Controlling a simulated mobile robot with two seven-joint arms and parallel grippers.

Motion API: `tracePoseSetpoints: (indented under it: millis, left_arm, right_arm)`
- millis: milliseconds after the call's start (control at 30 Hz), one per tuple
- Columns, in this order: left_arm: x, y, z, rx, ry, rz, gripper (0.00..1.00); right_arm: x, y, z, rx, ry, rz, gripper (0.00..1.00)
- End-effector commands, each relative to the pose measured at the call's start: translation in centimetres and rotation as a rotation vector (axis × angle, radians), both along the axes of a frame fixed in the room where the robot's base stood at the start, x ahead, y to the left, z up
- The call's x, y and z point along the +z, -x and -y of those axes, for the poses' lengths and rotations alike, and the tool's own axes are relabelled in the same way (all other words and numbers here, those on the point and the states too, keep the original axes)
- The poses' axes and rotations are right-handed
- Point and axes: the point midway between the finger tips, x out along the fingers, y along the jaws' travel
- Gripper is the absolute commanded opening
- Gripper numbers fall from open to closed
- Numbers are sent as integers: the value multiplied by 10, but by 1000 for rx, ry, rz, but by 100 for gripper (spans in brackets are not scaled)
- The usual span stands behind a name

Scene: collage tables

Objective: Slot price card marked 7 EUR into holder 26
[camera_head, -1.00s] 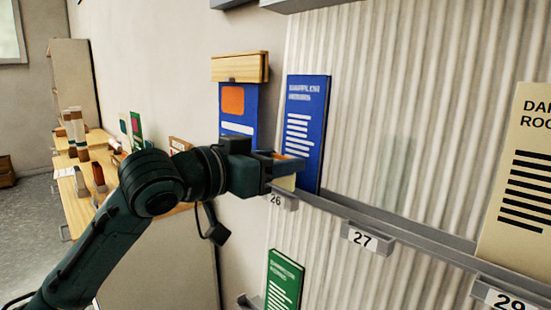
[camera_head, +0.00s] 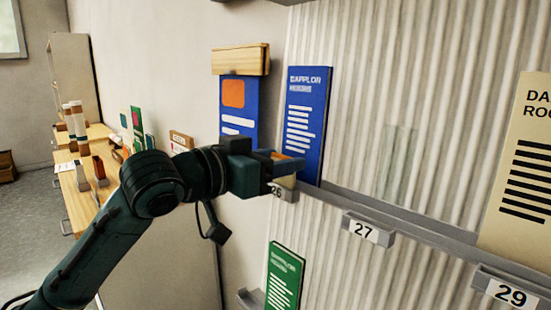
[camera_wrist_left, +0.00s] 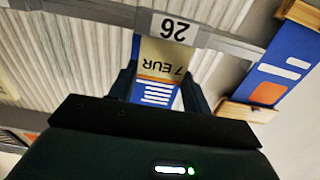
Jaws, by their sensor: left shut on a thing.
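My left gripper (camera_head: 284,166) is at holder 26 (camera_head: 279,192), in front of the lower left part of a blue card. In the left wrist view the gripper (camera_wrist_left: 157,80) is shut on the price card marked 7 EUR (camera_wrist_left: 165,57), a cream card that appears upside down. The card's edge meets or overlaps the holder labelled 26 (camera_wrist_left: 175,28); I cannot tell whether it sits inside the slot. In the head view most of the card is hidden by the gripper. My right gripper is not in view.
A tall blue card (camera_head: 306,122) stands on the rail above holder 26. Holder 27 (camera_head: 362,229) and holder 29 (camera_head: 511,293) lie to the right. A cream card (camera_head: 523,170) stands above 29. A blue panel under a wooden block (camera_head: 240,60) is on the left. A green card (camera_head: 285,275) stands below.

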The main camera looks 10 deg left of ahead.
Motion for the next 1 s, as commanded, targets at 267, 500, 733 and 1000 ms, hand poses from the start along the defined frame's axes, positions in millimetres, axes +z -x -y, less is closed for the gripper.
tracePoseSetpoints:
  millis: [267,500,733,1000]
  left_arm:
    - [-2,0,0,0,-1,-1,28]
    - [-11,0,-1,1,-1,-1,28]
    - [-13,1,-1,1,-1,-1,28]
    - [-13,1,-1,0,-1,-1,55]
  right_arm:
    - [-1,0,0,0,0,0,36]
    - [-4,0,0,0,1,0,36]
    - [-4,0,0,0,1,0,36]
    - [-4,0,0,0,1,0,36]
